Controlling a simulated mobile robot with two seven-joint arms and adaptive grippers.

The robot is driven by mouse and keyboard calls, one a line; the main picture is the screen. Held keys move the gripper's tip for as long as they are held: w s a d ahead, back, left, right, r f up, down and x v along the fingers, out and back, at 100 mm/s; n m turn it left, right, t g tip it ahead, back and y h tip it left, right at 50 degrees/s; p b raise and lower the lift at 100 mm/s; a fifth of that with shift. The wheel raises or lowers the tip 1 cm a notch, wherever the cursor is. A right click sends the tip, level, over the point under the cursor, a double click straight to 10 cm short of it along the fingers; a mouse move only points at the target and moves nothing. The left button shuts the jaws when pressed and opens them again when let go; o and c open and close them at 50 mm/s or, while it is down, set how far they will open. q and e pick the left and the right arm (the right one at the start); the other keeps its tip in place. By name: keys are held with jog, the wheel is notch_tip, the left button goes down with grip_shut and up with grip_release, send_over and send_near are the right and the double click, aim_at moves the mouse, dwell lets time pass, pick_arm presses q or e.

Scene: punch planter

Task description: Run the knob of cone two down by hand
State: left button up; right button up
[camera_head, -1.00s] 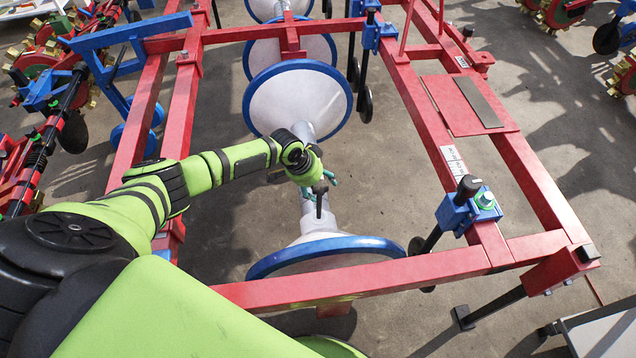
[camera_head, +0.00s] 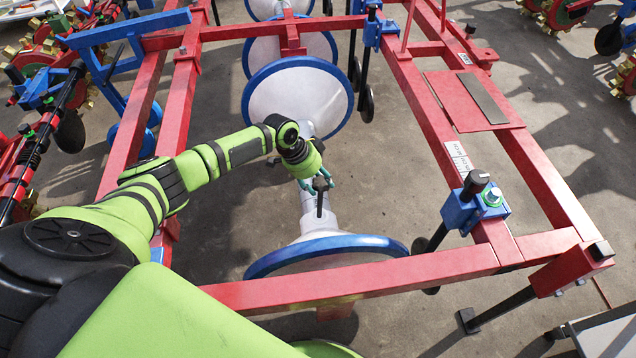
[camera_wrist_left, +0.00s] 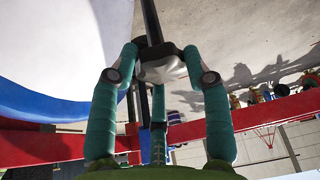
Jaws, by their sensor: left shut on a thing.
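My left gripper (camera_head: 317,182) reaches in from the left with its teal fingers at a dark knob (camera_head: 320,185). The knob sits on a thin dark stem above the grey tube of the near white cone with a blue rim (camera_head: 328,247). In the left wrist view, the left gripper (camera_wrist_left: 160,60) has its fingertips closed on both sides of the grey-and-dark knob (camera_wrist_left: 163,69). The knob is partly hidden by the fingers in the head view. No cone number is readable. My right gripper is out of view.
Another blue-rimmed white cone (camera_head: 298,100) stands just beyond, with more behind it. A red frame (camera_head: 420,275) surrounds the cones, its front beam close to the near cone. A blue clamp with a black knob (camera_head: 474,205) is on the right. Open floor lies between the beams.

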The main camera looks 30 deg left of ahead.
pick_arm(q)
jog(key=shift+w+a+r, duration=0.1)
jog(key=shift+w+r, duration=0.15)
jog(key=shift+w, duration=0.05)
jog(key=o, duration=1.1)
jog(key=shift+f, duration=0.1)
jog(key=shift+s, duration=0.15)
jog(key=v, duration=1.2)
jog(key=v, duration=1.2)
jog(key=shift+s, duration=0.2)
